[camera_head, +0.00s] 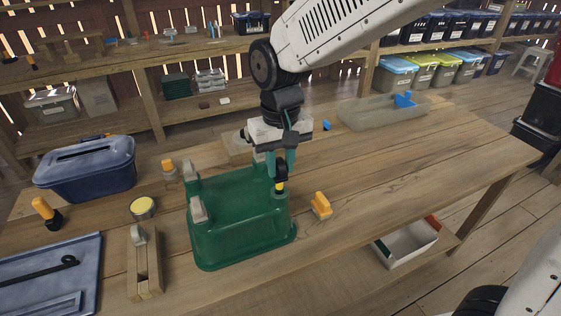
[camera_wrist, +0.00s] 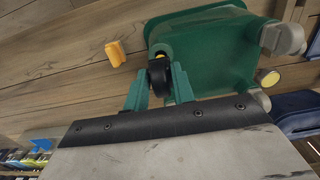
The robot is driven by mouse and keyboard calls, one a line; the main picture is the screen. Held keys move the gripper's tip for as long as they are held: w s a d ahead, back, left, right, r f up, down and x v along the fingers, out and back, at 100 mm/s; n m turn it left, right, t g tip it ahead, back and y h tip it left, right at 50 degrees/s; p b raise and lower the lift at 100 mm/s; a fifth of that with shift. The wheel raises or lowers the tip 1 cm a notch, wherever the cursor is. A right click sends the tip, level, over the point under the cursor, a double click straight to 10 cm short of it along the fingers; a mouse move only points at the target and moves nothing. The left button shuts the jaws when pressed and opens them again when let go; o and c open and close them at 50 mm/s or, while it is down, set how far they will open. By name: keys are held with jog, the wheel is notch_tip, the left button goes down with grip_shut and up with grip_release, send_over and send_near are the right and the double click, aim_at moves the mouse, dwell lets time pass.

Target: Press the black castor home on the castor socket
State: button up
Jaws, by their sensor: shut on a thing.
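An upturned green bin (camera_head: 238,228) stands on the workbench, and it also shows in the wrist view (camera_wrist: 215,45). Grey castors (camera_head: 198,209) sit on its left corners. My gripper (camera_head: 280,163) is over the bin's right side, its teal fingers pointing down. It is shut on the black castor (camera_head: 281,174); the wrist view shows the black wheel (camera_wrist: 160,75) between the fingers. A small yellow part (camera_head: 281,187) shows just under the castor, by the bin's right corner.
An orange block (camera_head: 321,206) lies close right of the bin. A grey tray (camera_head: 385,113) stands at the back right. The right bench is clear.

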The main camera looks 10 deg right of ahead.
aim_at(280, 177)
jog(key=shift+f, duration=2)
jog(key=o, duration=1.1)
jog(key=shift+c, duration=0.2)
notch_tip(280, 177, up, 8)
jog(key=shift+f, duration=0.15)
jog(key=s+d+r+m+t, duration=0.1)
jog(key=s+d+r+m, duration=0.2)
jog(key=s+d, duration=1.6)
jog(key=shift+d+r, duration=0.25)
jog(key=shift+d, duration=0.6)
